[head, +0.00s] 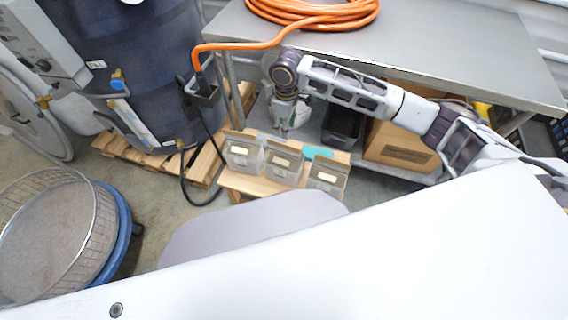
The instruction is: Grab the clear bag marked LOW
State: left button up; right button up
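Three clear bags with pale labels stand in a row on a low wooden stand (232,182): a left bag (241,163), a middle bag (281,172) and a right bag (325,184). The label print is too small to read, so I cannot tell which is marked LOW. My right arm reaches in from the right, and my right gripper (282,128) points down above and behind the gap between the left and middle bags. It appears apart from them. Its fingers are too small to show whether they are open. My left gripper is out of view.
A steel table (440,60) bears a coiled orange hose (310,14). A cardboard box (400,146) and a dark bin (343,126) are beneath it. A dark blue hopper (150,70) stands on a pallet at left, with a wire sieve (58,225) in front.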

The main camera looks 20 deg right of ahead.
aim_at(286, 145)
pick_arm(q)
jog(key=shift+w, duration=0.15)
pick_arm(e)
jog(key=shift+s+d, duration=0.2)
jog(key=shift+d, duration=0.1)
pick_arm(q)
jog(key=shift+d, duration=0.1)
pick_arm(e)
jog(key=shift+f, duration=0.2)
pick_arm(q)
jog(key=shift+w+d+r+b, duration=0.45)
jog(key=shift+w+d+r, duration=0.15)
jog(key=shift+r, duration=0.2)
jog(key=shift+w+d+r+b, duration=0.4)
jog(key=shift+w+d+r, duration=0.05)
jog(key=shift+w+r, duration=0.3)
pick_arm(e)
jog(key=shift+f, duration=4.15)
jog(key=shift+w+f, duration=0.1)
jog(key=shift+f, duration=0.05)
